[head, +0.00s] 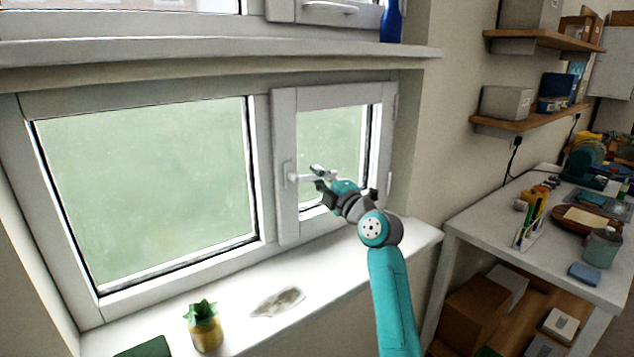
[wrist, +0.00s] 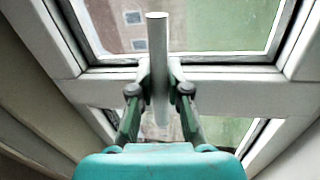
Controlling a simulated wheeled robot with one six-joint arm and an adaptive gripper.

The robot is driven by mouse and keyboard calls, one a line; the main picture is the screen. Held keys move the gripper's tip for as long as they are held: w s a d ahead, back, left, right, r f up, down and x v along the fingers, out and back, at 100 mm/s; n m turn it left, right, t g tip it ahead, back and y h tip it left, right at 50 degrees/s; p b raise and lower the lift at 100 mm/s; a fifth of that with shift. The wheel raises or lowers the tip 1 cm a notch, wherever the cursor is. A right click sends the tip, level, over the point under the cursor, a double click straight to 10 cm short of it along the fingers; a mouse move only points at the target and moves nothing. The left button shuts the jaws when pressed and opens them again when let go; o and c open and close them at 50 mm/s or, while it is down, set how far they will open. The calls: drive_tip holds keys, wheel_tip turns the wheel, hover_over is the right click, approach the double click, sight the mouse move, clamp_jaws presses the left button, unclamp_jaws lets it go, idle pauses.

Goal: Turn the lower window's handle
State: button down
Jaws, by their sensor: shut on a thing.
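The lower window's handle (head: 300,178) is a white lever on the left side of the small right-hand sash (head: 287,120). It points to the right, about level, in the head view. My gripper (head: 322,176) is at the handle's free end. In the wrist view the white handle (wrist: 157,50) runs between the two fingers of my gripper (wrist: 160,82), which are shut on it. The sash appears closed in its frame. The fingertips' exact contact with the handle is small in the head view.
An upper sill (head: 220,48) runs above, with a blue bottle (head: 391,20) on it. The lower sill (head: 345,262) holds a pineapple-shaped pot (head: 204,328) and a grey flat patch (head: 277,301). A cluttered white table (head: 480,215) stands at the right.

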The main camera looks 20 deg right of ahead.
drive_tip(key=shift+r+n, duration=0.3)
drive_tip(key=shift+n, duration=0.3)
drive_tip(key=shift+r, duration=0.1)
drive_tip(key=c, duration=1.1)
unclamp_jaws()
drive_tip(key=v, duration=1.2)
drive_tip(key=shift+d, duration=0.1)
